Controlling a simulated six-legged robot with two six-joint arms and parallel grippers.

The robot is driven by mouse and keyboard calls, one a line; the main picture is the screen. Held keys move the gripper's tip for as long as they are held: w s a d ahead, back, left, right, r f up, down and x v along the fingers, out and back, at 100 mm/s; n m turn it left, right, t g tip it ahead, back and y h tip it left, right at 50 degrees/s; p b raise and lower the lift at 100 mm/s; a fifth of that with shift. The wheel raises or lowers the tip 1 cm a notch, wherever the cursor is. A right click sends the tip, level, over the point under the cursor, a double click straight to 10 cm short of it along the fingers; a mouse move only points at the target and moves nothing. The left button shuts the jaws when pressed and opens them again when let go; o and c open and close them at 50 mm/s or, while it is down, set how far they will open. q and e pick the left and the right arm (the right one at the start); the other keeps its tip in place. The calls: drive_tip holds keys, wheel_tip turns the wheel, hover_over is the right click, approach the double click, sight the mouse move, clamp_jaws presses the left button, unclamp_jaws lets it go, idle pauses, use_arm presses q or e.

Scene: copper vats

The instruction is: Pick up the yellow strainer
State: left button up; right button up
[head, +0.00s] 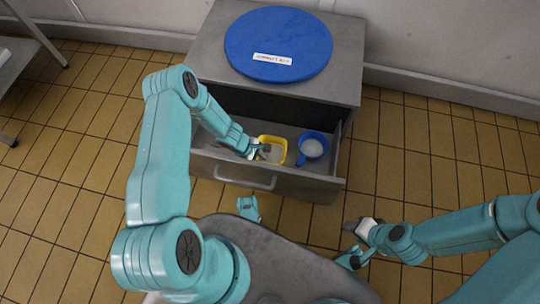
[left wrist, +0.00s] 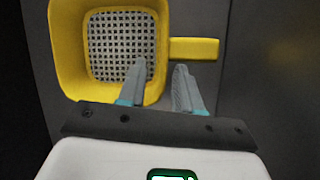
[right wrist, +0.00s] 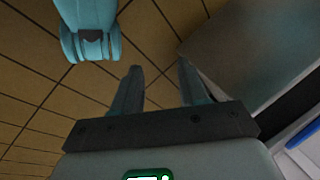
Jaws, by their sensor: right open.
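The yellow strainer (head: 272,138) lies in the open drawer. In the left wrist view the strainer (left wrist: 66,50) shows its square frame, grey mesh and a short handle pointing right. My left gripper (head: 262,152) is down in the drawer at the strainer. In the left wrist view its two fingers (left wrist: 160,65) stand apart below the handle, one over the basket's inner side and one outside the frame. Whether they touch the frame I cannot tell. My right gripper (head: 350,226) is open and empty, away from the drawer; its fingers (right wrist: 160,70) show apart.
A blue cup-like vessel (head: 313,148) with a handle lies right of the strainer in the drawer. A blue round lid (head: 278,38) with a label rests on the metal cabinet (head: 215,62). Tiled floor (head: 400,140) is open to the right.

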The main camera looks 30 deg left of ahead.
use_arm(q)
clamp_jaws()
